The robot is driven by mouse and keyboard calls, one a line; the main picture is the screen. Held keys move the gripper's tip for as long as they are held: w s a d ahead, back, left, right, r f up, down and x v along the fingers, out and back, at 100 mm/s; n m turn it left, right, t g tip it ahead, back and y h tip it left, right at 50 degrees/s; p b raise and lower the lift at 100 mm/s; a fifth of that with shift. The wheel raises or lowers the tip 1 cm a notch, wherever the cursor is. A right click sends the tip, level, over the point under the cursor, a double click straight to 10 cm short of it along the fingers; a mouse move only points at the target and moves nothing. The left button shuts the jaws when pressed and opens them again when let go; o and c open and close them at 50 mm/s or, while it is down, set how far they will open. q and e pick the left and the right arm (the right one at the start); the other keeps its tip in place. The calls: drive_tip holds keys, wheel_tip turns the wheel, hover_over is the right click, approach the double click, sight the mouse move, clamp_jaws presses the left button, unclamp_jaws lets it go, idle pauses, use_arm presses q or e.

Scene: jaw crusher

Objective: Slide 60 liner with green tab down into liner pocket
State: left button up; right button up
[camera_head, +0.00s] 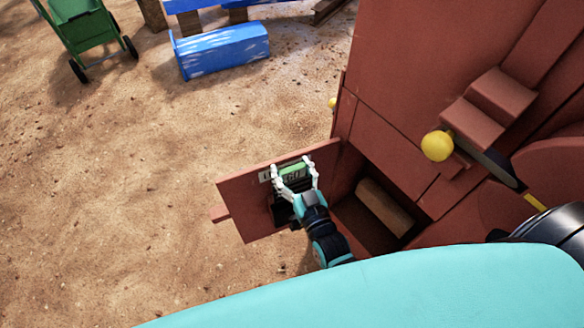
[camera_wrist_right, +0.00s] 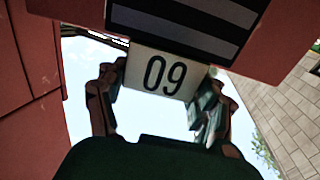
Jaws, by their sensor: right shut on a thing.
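The liner with the green tab (camera_head: 292,169) is at the red door panel (camera_head: 238,193) in the head view, between the fingers of my right gripper (camera_head: 294,177). My right gripper is shut on it. In the wrist view a pale plate (camera_wrist_right: 160,78) shows characters reading "09", consistent with an upside-down 60, between the two fingers (camera_wrist_right: 162,98). A black and grey striped face (camera_wrist_right: 190,20) adjoins it. A dark area below the gripper on the panel may be the liner pocket, but the gripper covers much of it. How deep the liner sits cannot be told. My left gripper is not in view.
The red crusher body (camera_head: 415,90) rises at the right, with a yellow knob (camera_head: 437,146) on its side. Beside the panel is an open bay holding a brown block (camera_head: 384,207). A blue box (camera_head: 222,51) and green cart (camera_head: 84,27) stand farther off on open sand.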

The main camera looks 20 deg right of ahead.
drive_tip(key=shift+f+b, duration=0.65)
drive_tip(key=shift+f, duration=0.1)
drive_tip(key=shift+f+b, duration=4.75)
drive_tip(key=shift+f, duration=1.7)
drive_tip(key=o, duration=1.8)
drive_tip(key=shift+f, duration=0.15)
drive_tip(key=shift+s+f, duration=0.15)
drive_tip(key=shift+f, duration=0.1)
drive_tip(key=s, duration=0.8)
drive_tip(key=s+d, duration=0.1)
drive_tip(key=s, duration=0.2)
drive_tip(key=shift+s+r, duration=0.2)
drive_tip(key=shift+s, duration=0.2)
